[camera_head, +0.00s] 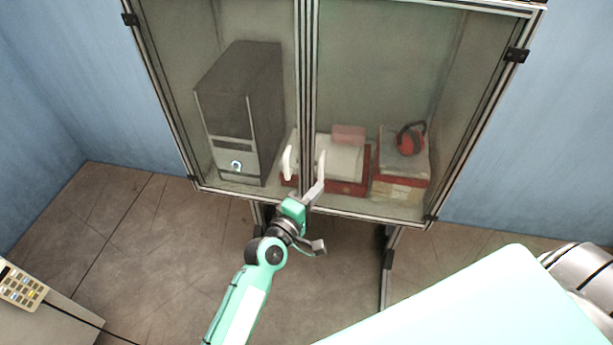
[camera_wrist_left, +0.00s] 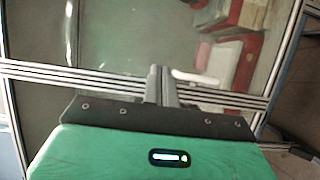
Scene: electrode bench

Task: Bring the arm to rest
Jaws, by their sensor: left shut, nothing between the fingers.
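My left arm comes up from the bottom of the head view, and its gripper (camera_head: 317,186) is in front of the glass cabinet (camera_head: 380,212), by the middle posts and the door handles. The gripper is shut and empty. In the left wrist view the two fingers (camera_wrist_left: 161,86) are together, pointing at the cabinet frame; I cannot tell whether they touch it. A white handle (camera_head: 288,163) is left of the gripper. A second handle (camera_head: 321,160) is just beyond the fingertips, and a pale handle (camera_wrist_left: 195,78) shows right of the fingers in the wrist view. My right gripper is out of view.
Behind the glass are a black computer tower (camera_head: 240,110), red-and-white boxes (camera_head: 345,160) and red ear muffs (camera_head: 410,138). The cabinet doors look closed. Tiled floor (camera_head: 150,250) is clear at left. A grey surface with a keypad (camera_head: 20,287) is at lower left.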

